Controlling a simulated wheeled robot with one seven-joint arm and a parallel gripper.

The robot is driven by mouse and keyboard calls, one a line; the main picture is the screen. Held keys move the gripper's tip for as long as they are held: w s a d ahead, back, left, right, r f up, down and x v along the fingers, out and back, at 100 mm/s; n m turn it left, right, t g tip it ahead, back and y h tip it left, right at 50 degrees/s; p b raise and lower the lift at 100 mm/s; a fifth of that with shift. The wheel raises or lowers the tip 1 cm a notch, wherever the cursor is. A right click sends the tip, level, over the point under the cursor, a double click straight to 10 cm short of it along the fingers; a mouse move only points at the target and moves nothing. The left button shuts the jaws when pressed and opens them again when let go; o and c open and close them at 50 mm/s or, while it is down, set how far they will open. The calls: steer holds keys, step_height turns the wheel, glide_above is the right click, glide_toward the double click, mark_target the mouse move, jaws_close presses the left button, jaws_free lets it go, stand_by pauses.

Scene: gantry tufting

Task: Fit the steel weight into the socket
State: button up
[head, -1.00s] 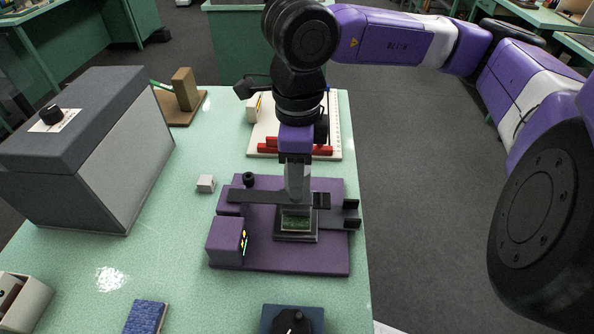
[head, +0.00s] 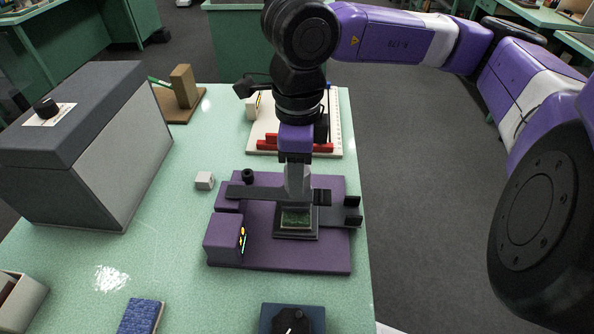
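My gripper (head: 297,178) points straight down over the purple fixture (head: 328,262), above its right half. Its lower end is a pale grey, steel-coloured piece; from this view I cannot separate fingers from a held steel weight. Below it is a dark square frame (head: 297,235) with a green patch inside, which looks like the socket. I cannot tell whether anything is seated in the frame.
A purple box (head: 223,238) with coloured lights and a black knob (head: 248,176) sit on the fixture's left side. A white board with red bars (head: 264,146) is behind. A large grey case (head: 110,165) stands left; a blue dial box (head: 292,318) is in front.

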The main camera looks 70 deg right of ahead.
steer(key=o, duration=0.4)
steer(key=shift+o, duration=0.2)
steer(key=shift+r, duration=3.95)
